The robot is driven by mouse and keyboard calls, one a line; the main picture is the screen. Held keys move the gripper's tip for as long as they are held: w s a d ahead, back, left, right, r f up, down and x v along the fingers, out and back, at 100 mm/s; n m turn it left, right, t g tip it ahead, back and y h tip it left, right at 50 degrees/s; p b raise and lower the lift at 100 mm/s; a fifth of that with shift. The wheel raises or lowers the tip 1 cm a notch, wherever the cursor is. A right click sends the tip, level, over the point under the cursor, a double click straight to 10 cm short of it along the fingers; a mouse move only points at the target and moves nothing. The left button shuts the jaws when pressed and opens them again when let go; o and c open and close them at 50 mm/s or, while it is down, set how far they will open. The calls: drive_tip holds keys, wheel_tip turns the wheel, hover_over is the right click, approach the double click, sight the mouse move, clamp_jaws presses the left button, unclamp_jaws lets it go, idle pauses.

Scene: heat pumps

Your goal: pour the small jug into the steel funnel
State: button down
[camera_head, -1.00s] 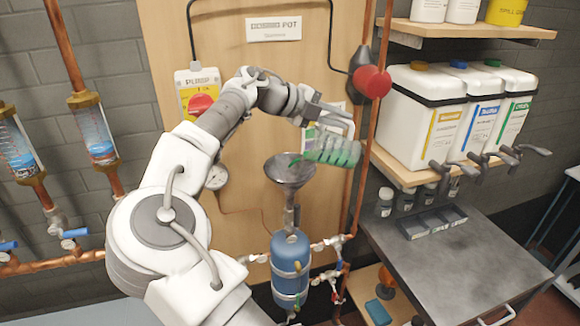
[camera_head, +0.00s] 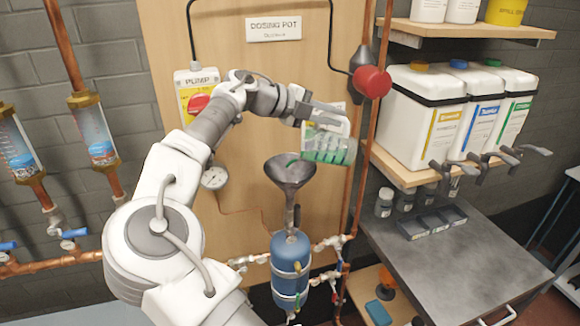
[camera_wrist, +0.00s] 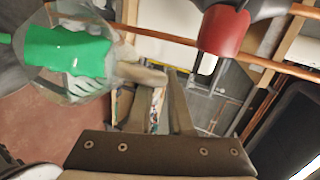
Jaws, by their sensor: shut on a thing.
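The small jug (camera_head: 335,128) is clear, with green liquid in its lower part. It is in the head view, just above and to the right of the steel funnel (camera_head: 290,173). My gripper (camera_head: 318,112) is shut on the jug at its upper left. In the wrist view the jug (camera_wrist: 72,55) is at the upper left with green liquid inside. The gripped part is partly hidden by the fingers.
A red knob (camera_head: 372,82) on a copper pipe is close to the right of the jug. A pressure gauge (camera_head: 214,178) is left of the funnel. White containers (camera_head: 420,120) with taps stand on a shelf at right, above a dark metal table (camera_head: 450,270).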

drive_tip(key=shift+a+r+h, duration=0.3)
drive_tip(key=shift+a+h, duration=0.1)
drive_tip(key=shift+a, duration=0.45)
drive_tip(key=shift+a+r+n+t+h+b, duration=0.2)
drive_tip(key=shift+a+h+b, duration=0.2)
drive_tip(key=shift+a+b, duration=0.15)
drive_tip(key=shift+a+r+n+t+h+b, duration=0.2)
drive_tip(key=shift+a+h+b, duration=0.2)
drive_tip(key=shift+b, duration=0.25)
idle(0.9)
